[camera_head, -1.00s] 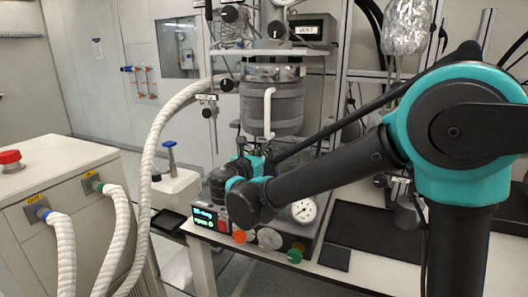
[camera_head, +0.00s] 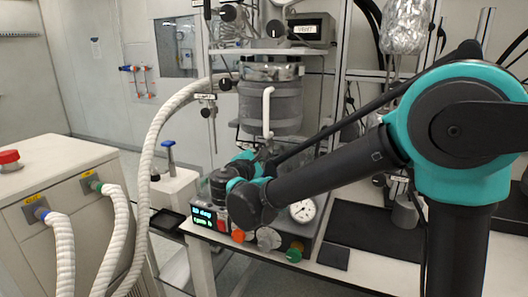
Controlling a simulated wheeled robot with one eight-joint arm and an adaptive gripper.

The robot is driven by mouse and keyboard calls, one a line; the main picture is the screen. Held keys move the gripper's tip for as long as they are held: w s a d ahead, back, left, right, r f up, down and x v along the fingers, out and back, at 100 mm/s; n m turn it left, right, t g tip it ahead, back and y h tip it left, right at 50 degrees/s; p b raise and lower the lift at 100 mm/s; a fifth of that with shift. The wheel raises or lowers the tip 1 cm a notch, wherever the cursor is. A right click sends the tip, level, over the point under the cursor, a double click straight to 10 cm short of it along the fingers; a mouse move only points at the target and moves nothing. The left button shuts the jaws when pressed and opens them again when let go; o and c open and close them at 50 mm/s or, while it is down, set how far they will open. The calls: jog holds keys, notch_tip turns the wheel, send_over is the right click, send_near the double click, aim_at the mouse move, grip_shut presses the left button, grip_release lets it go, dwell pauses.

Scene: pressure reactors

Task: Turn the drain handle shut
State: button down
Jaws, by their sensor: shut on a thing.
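The glass reactor vessel (camera_head: 270,107) with its dark jacket stands in the frame behind the bench front. My arm reaches in from the right, and its wrist bends back under the vessel. My gripper (camera_head: 264,150) is at the vessel's underside, largely covered by my own wrist links. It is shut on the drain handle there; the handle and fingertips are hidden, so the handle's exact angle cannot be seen. A small display (camera_head: 203,216) on the control box shows two green lines, the upper one with a "deg" reading; the lower line is hard to read.
Below my wrist are an orange knob (camera_head: 238,236), a grey knob (camera_head: 269,238), a green knob (camera_head: 294,252) and a round gauge (camera_head: 303,211). A white hose (camera_head: 153,150) curves up at left from the white cabinet (camera_head: 70,160). A black mat (camera_head: 375,230) lies right.

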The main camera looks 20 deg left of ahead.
jog(key=m, duration=0.6)
jog(key=shift+d+f, duration=0.1)
jog(key=shift+f, duration=0.1)
jog(key=shift+m, duration=0.4)
jog(key=c, duration=1.6)
grip_release()
jog(key=shift+s, duration=0.15)
jog(key=s, duration=0.7)
jog(key=s+a, duration=0.1)
jog(key=s, duration=0.3)
jog(key=shift+s, duration=0.35)
